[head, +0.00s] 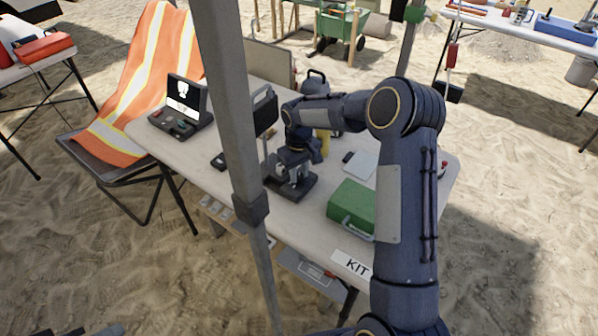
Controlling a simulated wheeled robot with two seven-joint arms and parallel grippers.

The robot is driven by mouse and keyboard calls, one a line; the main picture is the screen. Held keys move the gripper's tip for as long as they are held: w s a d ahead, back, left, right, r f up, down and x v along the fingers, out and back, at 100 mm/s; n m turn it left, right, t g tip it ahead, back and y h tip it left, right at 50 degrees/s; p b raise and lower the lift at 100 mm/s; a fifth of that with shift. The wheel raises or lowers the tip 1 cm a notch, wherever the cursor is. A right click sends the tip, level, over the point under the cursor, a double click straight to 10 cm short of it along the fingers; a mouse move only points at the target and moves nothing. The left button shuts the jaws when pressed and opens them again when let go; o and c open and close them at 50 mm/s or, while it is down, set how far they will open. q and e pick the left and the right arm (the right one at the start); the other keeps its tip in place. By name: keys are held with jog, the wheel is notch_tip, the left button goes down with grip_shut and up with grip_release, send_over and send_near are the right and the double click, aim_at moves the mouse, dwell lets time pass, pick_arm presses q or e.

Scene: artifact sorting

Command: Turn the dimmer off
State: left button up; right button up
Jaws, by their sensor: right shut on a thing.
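My right arm reaches over the table (312,210) from the lower right. My right gripper (291,172) points down at a dark device base (301,190) near the middle of the table. It is shut on what looks like the device's dimmer, which the fingers mostly hide. A dark upright lamp panel (264,112) on a thin stand rises just behind the gripper. I cannot tell from here whether the lamp is lit. My left gripper is not in view.
A grey pole (236,130) stands in front of the table. A green case (352,205) is right of the gripper, near a KIT label (350,263). An open black case (180,110) stands at the left. An orange vest (150,70) drapes a chair.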

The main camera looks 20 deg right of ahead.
jog(key=n, duration=0.3)
jog(key=shift+n, duration=0.4)
jog(key=n, duration=0.3)
jog(key=shift+n, duration=0.3)
jog(key=n, duration=0.3)
jog(key=shift+n+p, duration=0.3)
jog(key=shift+p, duration=0.05)
jog(key=n, duration=0.3)
jog(key=shift+n, duration=0.3)
jog(key=n+p, duration=0.1)
jog(key=n, duration=0.2)
jog(key=shift+r+n, duration=0.1)
jog(key=shift+n, duration=0.2)
jog(key=n, duration=0.3)
jog(key=shift+n+p, duration=0.3)
jog(key=shift+n, duration=0.1)
jog(key=n, duration=0.4)
jog(key=shift+p, duration=0.4)
jog(key=shift+n+p, duration=0.3)
jog(key=shift+n, duration=1.5)
